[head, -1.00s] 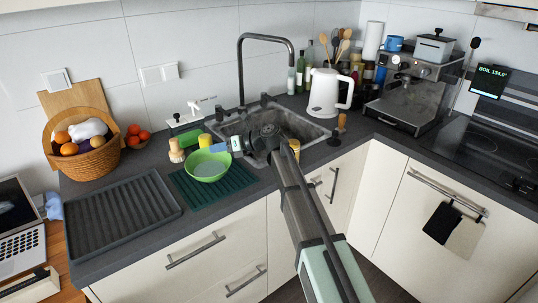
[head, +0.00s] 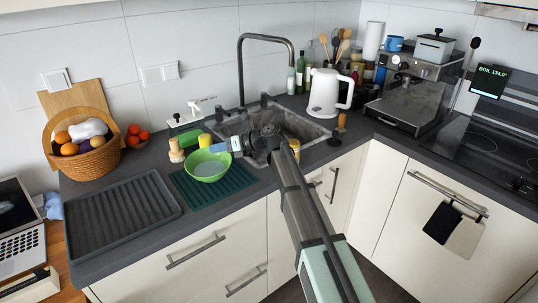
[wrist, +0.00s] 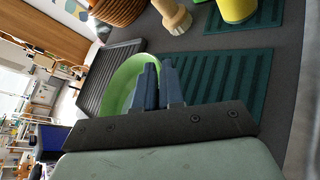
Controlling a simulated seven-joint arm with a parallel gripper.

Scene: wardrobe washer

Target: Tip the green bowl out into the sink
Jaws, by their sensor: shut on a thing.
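The green bowl (head: 207,173) is upright over the dark green ribbed mat (head: 236,187), just left of the sink. A paler, greyish surface shows inside it, which looks like liquid. My gripper (head: 231,145) reaches across the sink from the right and is shut on the bowl's right rim. In the wrist view my gripper's blue-grey fingers (wrist: 158,82) are close together at the rim of the bowl (wrist: 121,77). I cannot tell if the bowl's base touches the mat. The sink (head: 302,131) is partly hidden behind my arm.
A tall dark faucet (head: 241,75) rises behind the sink. A wooden brush (head: 176,152) and a yellow item (head: 205,140) stand behind the bowl. A grey drying tray (head: 112,214) lies to the left. A white kettle (head: 325,93) stands right of the sink.

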